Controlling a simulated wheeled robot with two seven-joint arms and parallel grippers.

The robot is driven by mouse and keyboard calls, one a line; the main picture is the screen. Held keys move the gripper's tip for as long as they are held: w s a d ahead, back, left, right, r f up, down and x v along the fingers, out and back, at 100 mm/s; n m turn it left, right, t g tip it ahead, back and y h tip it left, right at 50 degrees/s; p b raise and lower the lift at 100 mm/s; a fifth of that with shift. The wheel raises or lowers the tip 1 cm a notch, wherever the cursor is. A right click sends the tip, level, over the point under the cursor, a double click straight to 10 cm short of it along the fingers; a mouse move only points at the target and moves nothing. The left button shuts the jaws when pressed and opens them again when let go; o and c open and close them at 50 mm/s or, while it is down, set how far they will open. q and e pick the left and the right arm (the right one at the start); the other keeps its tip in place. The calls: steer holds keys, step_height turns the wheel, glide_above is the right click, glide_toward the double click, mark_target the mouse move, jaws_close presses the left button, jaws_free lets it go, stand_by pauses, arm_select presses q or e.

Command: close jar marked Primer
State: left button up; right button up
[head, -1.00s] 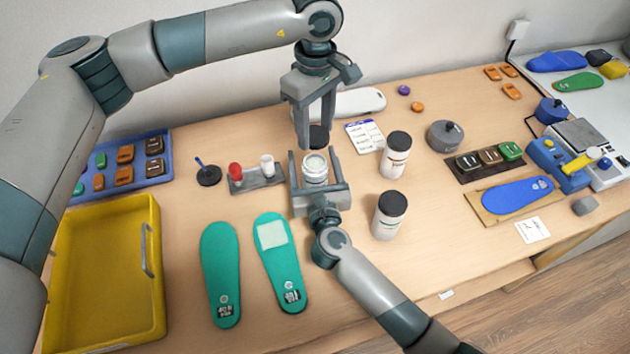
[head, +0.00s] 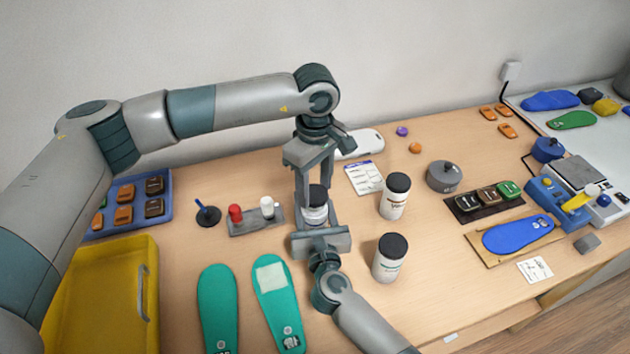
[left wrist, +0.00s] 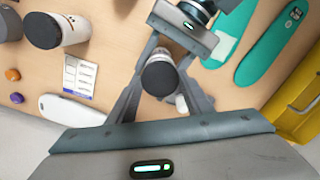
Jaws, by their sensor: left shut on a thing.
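A small white jar (head: 315,214) stands between the fingers of my right gripper (head: 316,222), which is shut on its body. Its label cannot be read. A black lid (head: 317,194) sits at the jar's mouth; whether it is fully seated or threaded cannot be told. My left gripper (head: 315,193) points down from above and is shut on the lid. The left wrist view shows the lid's dark round top (left wrist: 160,78) between the left fingers, with my right gripper (left wrist: 186,30) beyond it.
Two white jars with black lids (head: 395,197) (head: 390,258) stand to the right. A stand with red and white pieces (head: 256,222) is close on the left. Teal insoles (head: 277,298) lie in front, and a yellow tray (head: 146,285) is at the left.

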mark_target(314, 194)
stand_by(0.6)
arm_select(q)
steer(key=shift+f, duration=0.9)
steer(key=shift+f, duration=0.55)
stand_by(0.4)
steer(key=m, duration=1.3)
steer(key=shift+m, duration=0.4)
steer(key=m, duration=0.4)
steer(key=shift+a, duration=0.1)
steer(key=m, duration=0.5)
steer(key=o, duration=1)
